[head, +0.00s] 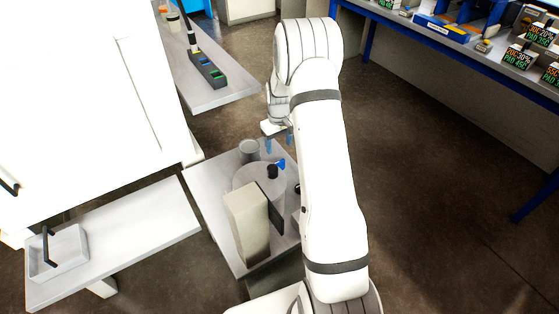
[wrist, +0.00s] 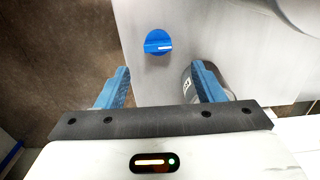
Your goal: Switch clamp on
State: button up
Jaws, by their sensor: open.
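A blue rotary knob (wrist: 158,42) sits on a light grey flat surface in the upper middle of the wrist view. A pale line on it points right. My gripper (wrist: 161,78) is open and empty, with its two blue fingers apart below the knob in that view, not touching it. In the head view my gripper (head: 279,142) hangs over the back part of a small grey table (head: 212,190). A small blue part (head: 281,164) shows there beside a round bath; I cannot tell if it is the same knob.
The round grey bath (head: 250,178) with a black knob stands on the small table, behind a beige box (head: 245,222). A grey cup (head: 249,152) is near my gripper. A side bench with a basin (head: 62,255) is at left; a blue-framed bench (head: 450,48) is at upper right.

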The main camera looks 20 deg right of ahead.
aim_at(280, 164)
notch_tip(280, 164, down, 2)
jog(key=shift+w+d, duration=0.15)
jog(key=shift+f+p, duration=0.8)
jog(key=shift+f, duration=2.75)
jog(key=c, duration=1)
